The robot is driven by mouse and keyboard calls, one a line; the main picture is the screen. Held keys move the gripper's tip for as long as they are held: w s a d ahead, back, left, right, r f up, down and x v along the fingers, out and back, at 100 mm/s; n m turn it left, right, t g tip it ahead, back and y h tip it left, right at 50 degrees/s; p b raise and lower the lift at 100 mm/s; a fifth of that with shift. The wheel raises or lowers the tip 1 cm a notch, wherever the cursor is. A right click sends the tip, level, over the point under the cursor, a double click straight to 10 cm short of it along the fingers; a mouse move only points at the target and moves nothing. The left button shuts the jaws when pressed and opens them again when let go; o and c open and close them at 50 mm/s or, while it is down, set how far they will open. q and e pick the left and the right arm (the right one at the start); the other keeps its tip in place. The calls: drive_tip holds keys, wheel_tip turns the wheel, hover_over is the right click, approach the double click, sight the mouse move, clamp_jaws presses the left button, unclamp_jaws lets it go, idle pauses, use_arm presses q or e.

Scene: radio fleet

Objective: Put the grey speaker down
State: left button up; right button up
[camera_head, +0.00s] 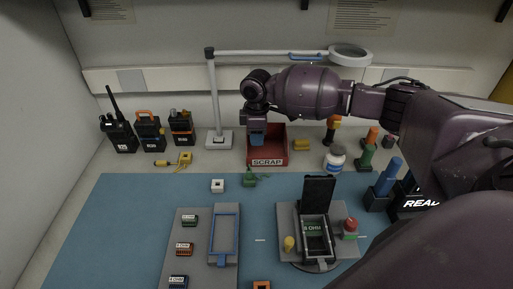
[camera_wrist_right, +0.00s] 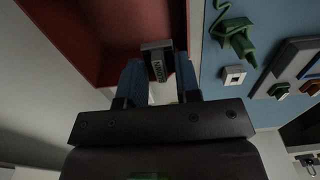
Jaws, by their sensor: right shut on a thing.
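My right gripper (camera_head: 257,140) points down over the left part of the red scrap tray (camera_head: 281,131), by its front wall. In the right wrist view its two blue fingers (camera_wrist_right: 159,82) are shut on a small grey block with a printed label, which I take as the grey speaker (camera_wrist_right: 157,60). In that view the red tray (camera_wrist_right: 125,25) lies behind the block. I cannot tell whether the block touches the tray. In the head view the fingers and wrist hide the speaker. My left gripper is not in view.
Three radios (camera_head: 120,133) stand at the back left. A magnifier lamp post (camera_head: 214,95) rises just left of the tray. An open-lidded fixture (camera_head: 290,217) is on the blue mat.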

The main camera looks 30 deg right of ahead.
wheel_tip(320, 180, down, 4)
drive_tip(key=shift+f+b, duration=0.2)
drive_tip(key=shift+b, duration=0.15)
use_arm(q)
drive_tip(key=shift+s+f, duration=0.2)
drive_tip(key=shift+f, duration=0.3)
use_arm(e)
drive_tip(key=shift+f, duration=0.4)
drive_tip(key=shift+f, duration=0.35)
drive_tip(key=shift+f, duration=0.25)
drive_tip(key=o, duration=0.6)
wheel_tip(320, 180, up, 12)
drive_tip(key=shift+f+p, duration=0.2)
drive_tip(key=shift+p, duration=0.6)
drive_tip(key=shift+r, duration=0.8)
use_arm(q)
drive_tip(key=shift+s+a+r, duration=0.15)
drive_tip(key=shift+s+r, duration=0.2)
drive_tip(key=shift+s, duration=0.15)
